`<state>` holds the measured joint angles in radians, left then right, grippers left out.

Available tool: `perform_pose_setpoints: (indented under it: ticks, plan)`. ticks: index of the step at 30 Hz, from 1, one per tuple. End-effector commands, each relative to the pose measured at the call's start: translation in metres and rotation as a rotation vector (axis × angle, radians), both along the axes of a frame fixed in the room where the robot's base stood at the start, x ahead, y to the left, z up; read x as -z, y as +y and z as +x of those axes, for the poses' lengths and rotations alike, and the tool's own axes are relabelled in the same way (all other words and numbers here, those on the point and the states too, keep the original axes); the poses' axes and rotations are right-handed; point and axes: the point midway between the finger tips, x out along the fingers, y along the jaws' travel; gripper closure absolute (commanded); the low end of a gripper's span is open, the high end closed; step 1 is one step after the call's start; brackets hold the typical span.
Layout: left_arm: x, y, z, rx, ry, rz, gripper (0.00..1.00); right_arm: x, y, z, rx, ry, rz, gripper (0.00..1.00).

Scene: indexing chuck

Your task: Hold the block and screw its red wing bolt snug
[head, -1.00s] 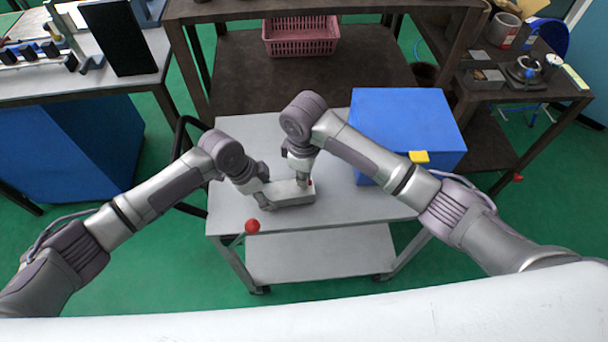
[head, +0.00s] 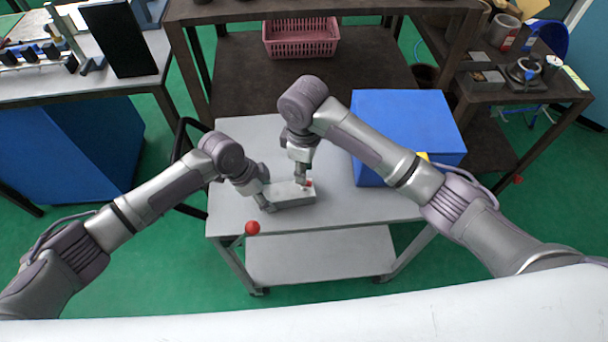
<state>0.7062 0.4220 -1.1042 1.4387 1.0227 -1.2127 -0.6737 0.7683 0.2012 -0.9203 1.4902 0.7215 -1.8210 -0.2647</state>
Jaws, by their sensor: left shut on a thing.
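The light grey block (head: 291,198) lies on the grey cart top in the middle of the head view. My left gripper (head: 267,198) is shut on the block's left end. The red wing bolt (head: 309,184) shows as a small red spot on top of the block near its right end. My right gripper (head: 302,184) points down just above that end, beside the red spot. Its fingertips are too small to tell whether they are open or touch the bolt. The bolt is partly hidden by them.
A blue box (head: 408,120) with a yellow piece stands on the cart (head: 235,212) right of the block. A red ball (head: 252,228) is at the cart's front left. A pink basket (head: 300,37) sits on the dark bench behind. The cart top's front strip is clear.

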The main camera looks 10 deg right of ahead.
Motion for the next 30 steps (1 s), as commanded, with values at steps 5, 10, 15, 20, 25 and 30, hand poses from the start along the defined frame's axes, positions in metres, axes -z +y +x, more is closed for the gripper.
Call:
perform_pose_setpoints:
  ticks: [5,10,15,20,25,30]
  plan:
    - [0.001,0.001,0.000,-0.001,0.002,0.003,0.76,-0.041,0.000,0.001,0.000,-0.004,0.003,0.67]
    - [0.001,0.001,0.000,-0.001,0.002,0.003,0.76,-0.068,0.000,0.000,0.000,-0.003,0.001,0.67]
    - [0.001,0.001,0.000,-0.001,0.002,0.003,0.76,-0.080,0.000,0.000,0.000,0.000,0.001,0.67]
    - [0.001,0.001,-0.001,-0.001,0.002,0.003,0.76,-0.082,0.000,0.000,0.000,0.000,0.000,0.67]
    - [0.001,0.001,-0.001,0.000,0.002,0.003,0.76,-0.082,0.000,-0.001,0.000,0.000,0.002,0.67]
    - [0.001,0.001,0.000,0.000,0.002,0.003,0.76,-0.075,-0.004,-0.007,-0.009,-0.007,0.093,0.67]
